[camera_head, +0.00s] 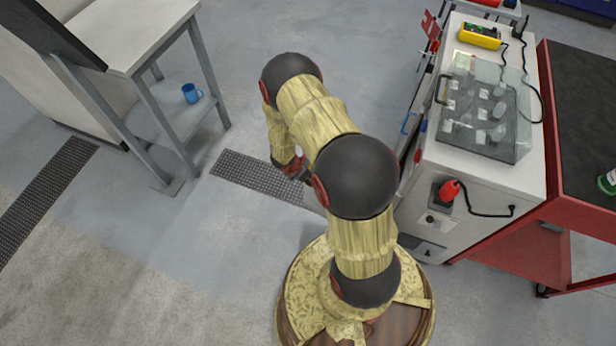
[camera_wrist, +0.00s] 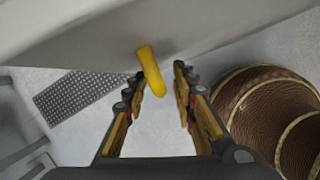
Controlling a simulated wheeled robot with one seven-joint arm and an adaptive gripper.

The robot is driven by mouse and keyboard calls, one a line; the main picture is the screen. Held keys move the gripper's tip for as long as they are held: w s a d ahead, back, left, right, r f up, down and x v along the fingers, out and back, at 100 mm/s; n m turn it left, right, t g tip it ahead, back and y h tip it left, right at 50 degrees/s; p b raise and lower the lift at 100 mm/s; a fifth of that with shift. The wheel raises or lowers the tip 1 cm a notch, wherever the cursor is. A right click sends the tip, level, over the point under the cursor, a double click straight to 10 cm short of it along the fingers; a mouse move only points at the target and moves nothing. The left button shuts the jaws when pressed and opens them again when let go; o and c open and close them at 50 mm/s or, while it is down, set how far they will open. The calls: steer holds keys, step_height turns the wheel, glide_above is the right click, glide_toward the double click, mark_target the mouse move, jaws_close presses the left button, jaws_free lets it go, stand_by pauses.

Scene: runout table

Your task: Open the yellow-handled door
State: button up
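The yellow handle (camera_wrist: 152,72) shows in the wrist view as a short bar on a pale grey panel (camera_wrist: 90,35), which looks like the door face. My gripper (camera_wrist: 160,78) is open, with one finger on each side of the handle. A gap shows between the handle and the right finger. The left fingertip is very close to the handle; I cannot tell whether it touches. In the head view my gripper (camera_head: 292,168) is mostly hidden behind my arm, and the yellow handle is not visible there.
A white cabinet (camera_head: 475,190) with a clear-lidded case (camera_head: 487,108) stands right of my arm. A blue handle (camera_head: 408,123) is on its left side. Floor between is clear.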

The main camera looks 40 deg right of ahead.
steer(key=shift+r, duration=0.1)
steer(key=v, duration=1.1)
steer(key=shift+a+r, duration=0.15)
steer(key=shift+r, duration=0.25)
